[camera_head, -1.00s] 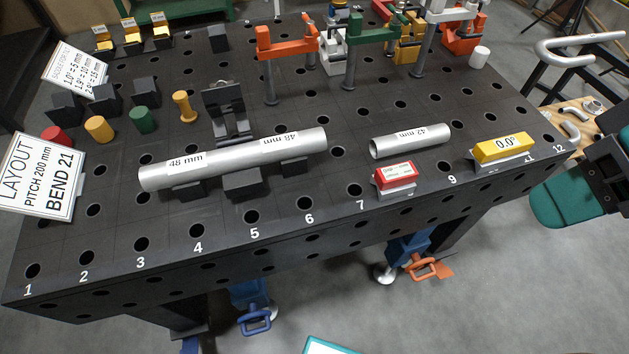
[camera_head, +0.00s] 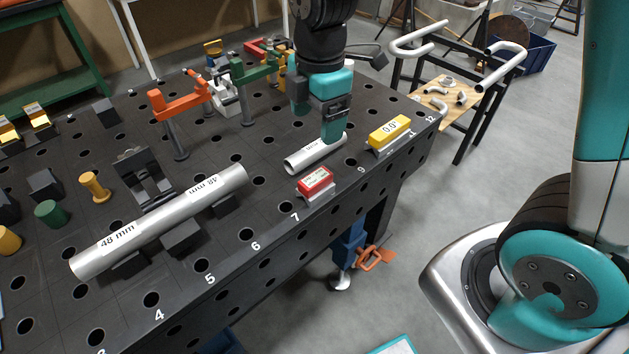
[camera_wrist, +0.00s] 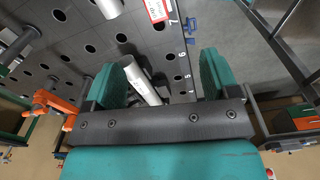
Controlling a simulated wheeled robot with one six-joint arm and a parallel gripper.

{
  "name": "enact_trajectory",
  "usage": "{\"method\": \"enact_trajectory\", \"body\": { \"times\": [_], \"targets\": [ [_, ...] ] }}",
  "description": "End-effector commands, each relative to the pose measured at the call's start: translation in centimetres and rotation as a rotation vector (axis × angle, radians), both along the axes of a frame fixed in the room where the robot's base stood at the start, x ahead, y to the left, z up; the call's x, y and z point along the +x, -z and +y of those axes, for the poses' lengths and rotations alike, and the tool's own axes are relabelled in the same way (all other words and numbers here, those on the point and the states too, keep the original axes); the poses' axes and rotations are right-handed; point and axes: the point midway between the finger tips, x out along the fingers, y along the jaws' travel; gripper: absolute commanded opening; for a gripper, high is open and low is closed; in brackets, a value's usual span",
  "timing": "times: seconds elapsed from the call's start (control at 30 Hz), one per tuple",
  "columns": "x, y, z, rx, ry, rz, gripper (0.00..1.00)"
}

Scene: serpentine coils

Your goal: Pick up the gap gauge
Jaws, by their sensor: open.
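The red block with a white label, which looks like the gap gauge (camera_head: 316,180), sits on a grey block near the table's front edge, by number 7. Its label is too small to read. It also shows at the top of the wrist view (camera_wrist: 156,9), beyond my fingertips. My gripper (camera_head: 333,132) points down over the short 42 mm tube, up and to the right of the red block in the head view. In the wrist view my gripper (camera_wrist: 160,72) has its two teal fingers wide apart, with nothing held between them.
The 42 mm tube (camera_head: 303,161) lies just behind the red block, partly hidden by my gripper. A yellow 0.0° block (camera_head: 388,131) stands to the right. A long 48 mm tube (camera_head: 160,222) rests on supports to the left. Clamps (camera_head: 180,108) stand farther back.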

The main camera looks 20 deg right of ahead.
Motion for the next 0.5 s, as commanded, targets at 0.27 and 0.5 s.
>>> {"method": "enact_trajectory", "body": {
  "times": [0.27,0.5],
  "targets": [
    [1.5,3.2,-0.6,-0.043,-0.143,0.008,0.81],
    [1.4,8.7,-0.6,-0.042,-0.142,0.010,0.81]
  ]
}}
